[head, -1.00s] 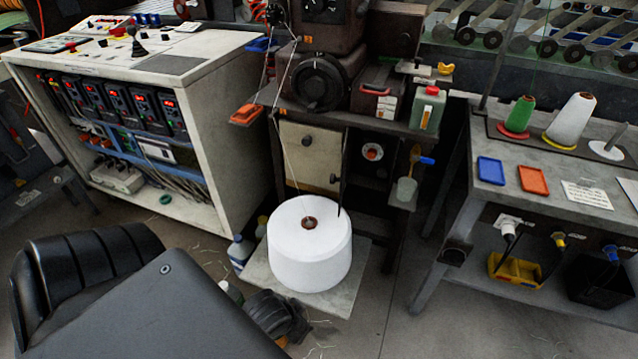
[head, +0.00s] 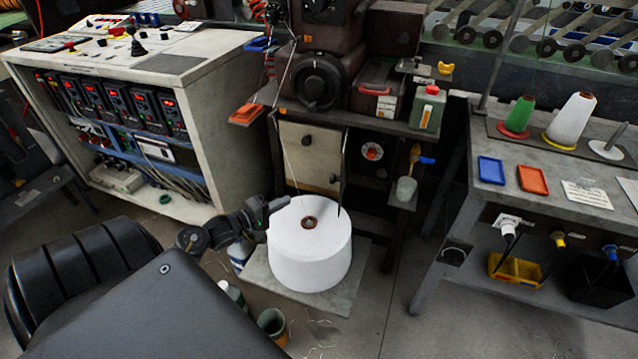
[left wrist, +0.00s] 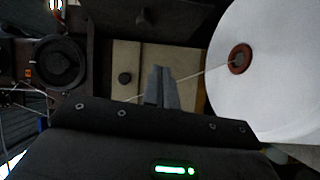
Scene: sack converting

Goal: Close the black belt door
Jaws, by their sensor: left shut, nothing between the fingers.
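My left gripper (head: 280,204) reaches in from the lower left, low in front of the brown machine, at the left edge of the white thread cone. Its fingers are shut and empty; they also show in the left wrist view (left wrist: 158,70), in front of a cream panel with a dark knob (left wrist: 125,78). In the head view the cream panel (head: 308,160) stands upright at the machine's front. A dark panel (left wrist: 185,22) with a small grey piece lies beside it in the wrist view; it seems to be the black door, but I cannot tell its angle. My right gripper is not seen.
The white thread cone (head: 310,265) stands on a floor plate before the machine. A small jar (head: 405,188) sits on a side shelf. A control cabinet (head: 225,130) is left, a grey table (head: 530,205) right. A green cup (head: 272,322) and bottles stand left of the cone.

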